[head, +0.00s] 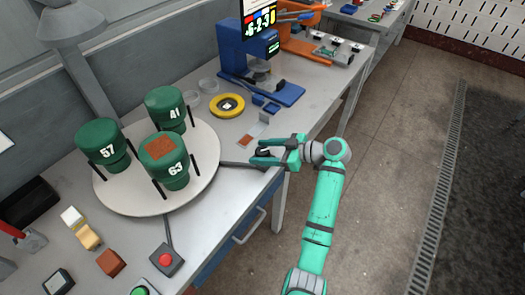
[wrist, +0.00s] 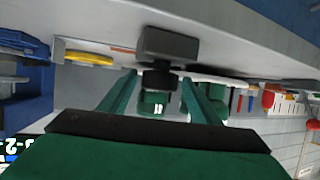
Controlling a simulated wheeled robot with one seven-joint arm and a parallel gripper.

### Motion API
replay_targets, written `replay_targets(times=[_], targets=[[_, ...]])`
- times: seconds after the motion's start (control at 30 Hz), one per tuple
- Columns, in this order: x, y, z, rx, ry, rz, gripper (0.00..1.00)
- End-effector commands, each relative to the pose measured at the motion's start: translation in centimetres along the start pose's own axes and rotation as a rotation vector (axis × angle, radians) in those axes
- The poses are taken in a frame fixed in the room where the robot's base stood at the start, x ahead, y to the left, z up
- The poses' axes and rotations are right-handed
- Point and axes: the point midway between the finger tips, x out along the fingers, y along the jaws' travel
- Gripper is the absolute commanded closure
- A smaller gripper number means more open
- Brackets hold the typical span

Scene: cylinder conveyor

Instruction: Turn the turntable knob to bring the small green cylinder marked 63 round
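The white turntable (head: 150,208) on the bench carries three green cylinders. The one marked 63 (head: 172,178), with a brown top, is at the front right. The one marked 57 (head: 102,150) is at the left, and the one marked 41 (head: 163,103) is at the back. My gripper (head: 262,153) is open at the bench edge, right of the turntable. The dark knob (wrist: 160,80), on a grey block (wrist: 167,44), shows between its fingers in the wrist view. A small gap seems to show on each side; contact is unclear. A green cylinder behind is partly hidden.
A yellow ring (head: 227,105) and a blue device (head: 255,60) stand behind my gripper. A red button (head: 166,260) is on a box near the front edge. Small blocks (head: 110,262) lie at the front left. The floor right of the bench is clear.

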Motion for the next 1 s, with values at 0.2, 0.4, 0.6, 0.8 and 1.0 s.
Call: replay_targets(times=[0.2,0.4,0.6,0.8,1.0], targets=[[-0.2,0.1,-0.2,-0.003,0.002,0.002,0.43],[-2.4,0.1,-0.2,-0.005,0.003,0.005,0.43],[-6.2,0.1,-0.2,-0.003,0.002,0.005,0.43],[-9.3,0.1,-0.1,-0.002,0.001,0.003,0.43],[-10.7,0.0,0.0,-0.001,0.001,0.001,0.43]])
